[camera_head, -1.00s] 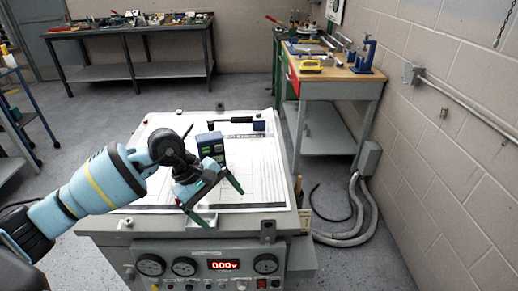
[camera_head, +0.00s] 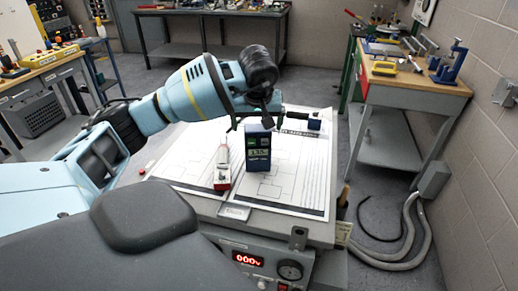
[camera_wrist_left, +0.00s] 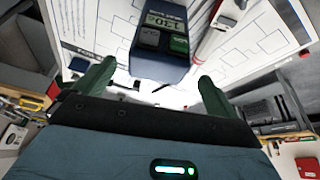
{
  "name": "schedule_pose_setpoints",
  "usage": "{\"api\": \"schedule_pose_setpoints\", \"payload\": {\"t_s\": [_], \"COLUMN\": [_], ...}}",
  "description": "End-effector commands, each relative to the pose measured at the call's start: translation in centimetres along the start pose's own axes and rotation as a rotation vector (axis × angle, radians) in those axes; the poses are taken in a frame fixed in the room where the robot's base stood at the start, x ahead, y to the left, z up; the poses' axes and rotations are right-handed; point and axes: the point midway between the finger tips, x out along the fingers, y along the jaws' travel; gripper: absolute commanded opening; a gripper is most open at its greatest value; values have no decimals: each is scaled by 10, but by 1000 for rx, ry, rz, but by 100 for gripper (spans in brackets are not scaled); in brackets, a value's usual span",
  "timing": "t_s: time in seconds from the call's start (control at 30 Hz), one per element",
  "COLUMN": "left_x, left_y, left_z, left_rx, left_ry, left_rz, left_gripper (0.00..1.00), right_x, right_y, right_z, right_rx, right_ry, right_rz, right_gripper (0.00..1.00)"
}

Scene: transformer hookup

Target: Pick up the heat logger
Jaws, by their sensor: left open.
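The heat logger, which I take to be the dark blue box with a lit display (camera_head: 258,150), stands upright on the paper sheet over the bench top. In the left wrist view the logger (camera_wrist_left: 160,42) shows its display and buttons, ahead of and between the open fingers. My left gripper (camera_wrist_left: 156,72) is open and empty. In the head view my left wrist is above and behind the logger, and the fingers are partly hidden. I cannot tell whether they touch it. My right gripper is not in view.
The bench front has a red readout (camera_head: 248,259) and a dial. A wooden workbench (camera_head: 415,78) stands at the right.

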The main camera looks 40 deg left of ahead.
Motion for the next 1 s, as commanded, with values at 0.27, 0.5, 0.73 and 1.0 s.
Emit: {"api": "schedule_pose_setpoints", "payload": {"t_s": [0.27, 0.5, 0.73, 1.0], "left_x": [16, 47, 53, 52], "left_y": [1, 2, 2, 2], "left_z": [2, 4, 4, 4], "left_rx": [0, 0, 0, 0], "left_ry": [-2, -1, 0, 0], "left_rz": [-1, 1, 2, 2], "left_gripper": [96, 96, 96, 73], "right_x": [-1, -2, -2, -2], "right_y": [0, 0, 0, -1], "right_z": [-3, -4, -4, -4], "right_rx": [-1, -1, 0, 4], "right_ry": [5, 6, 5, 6], "right_rz": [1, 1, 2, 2], "right_gripper": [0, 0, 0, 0]}}
